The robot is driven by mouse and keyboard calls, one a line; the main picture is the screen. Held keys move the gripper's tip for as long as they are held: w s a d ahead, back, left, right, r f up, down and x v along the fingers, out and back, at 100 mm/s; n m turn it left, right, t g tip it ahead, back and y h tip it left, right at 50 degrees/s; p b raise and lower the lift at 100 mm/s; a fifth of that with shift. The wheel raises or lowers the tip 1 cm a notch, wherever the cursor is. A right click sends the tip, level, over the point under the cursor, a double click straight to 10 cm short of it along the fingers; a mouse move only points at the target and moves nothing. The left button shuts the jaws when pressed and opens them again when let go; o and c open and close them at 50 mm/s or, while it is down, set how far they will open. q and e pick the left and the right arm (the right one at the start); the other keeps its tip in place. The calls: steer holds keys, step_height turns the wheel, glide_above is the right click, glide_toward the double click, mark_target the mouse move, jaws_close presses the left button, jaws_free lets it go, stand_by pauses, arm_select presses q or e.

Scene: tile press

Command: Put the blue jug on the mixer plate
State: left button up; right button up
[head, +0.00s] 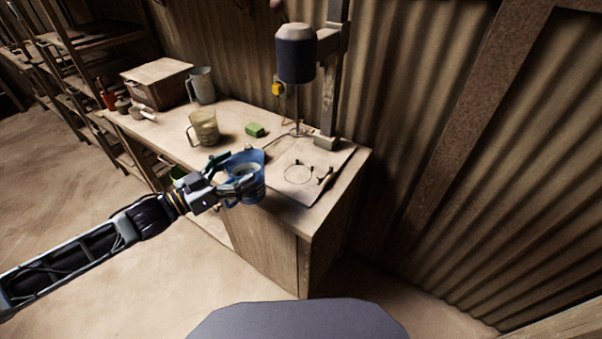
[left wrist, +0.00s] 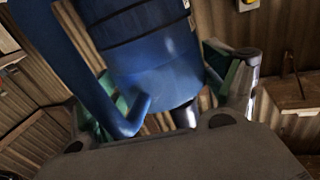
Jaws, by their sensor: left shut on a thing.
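My left gripper (head: 233,180) is shut on the blue jug (head: 252,168) and holds it in front of the bench's near edge. The jug is upright or nearly so, with something pale showing inside it. In the left wrist view the blue jug (left wrist: 155,65) fills the space between the fingers, its handle at the left. The mixer (head: 296,58) stands at the back right of the bench, its dark head on a post with a thin shaft hanging down. Its plate (head: 312,172) lies on the bench to the right of the jug, with a ring mark on it. My right gripper is not in view.
The wooden bench (head: 232,112) holds a yellowish jug (head: 203,128), a green block (head: 255,130), a grey jug (head: 202,86) and a wooden box (head: 157,84). A small tool (head: 325,176) lies on the plate's right side. A corrugated wall (head: 440,110) rises behind.

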mark_target(260, 158)
arm_select(q)
steer(key=shift+w+d+r, duration=0.1)
steer(key=shift+w+r, duration=0.05)
steer(key=shift+x, duration=1.8)
steer(key=shift+p+x, duration=0.35)
steer(key=shift+x, duration=1.4)
steer(key=x, duration=1)
steer(key=shift+w+d, duration=0.15)
steer(key=shift+d, duration=0.05)
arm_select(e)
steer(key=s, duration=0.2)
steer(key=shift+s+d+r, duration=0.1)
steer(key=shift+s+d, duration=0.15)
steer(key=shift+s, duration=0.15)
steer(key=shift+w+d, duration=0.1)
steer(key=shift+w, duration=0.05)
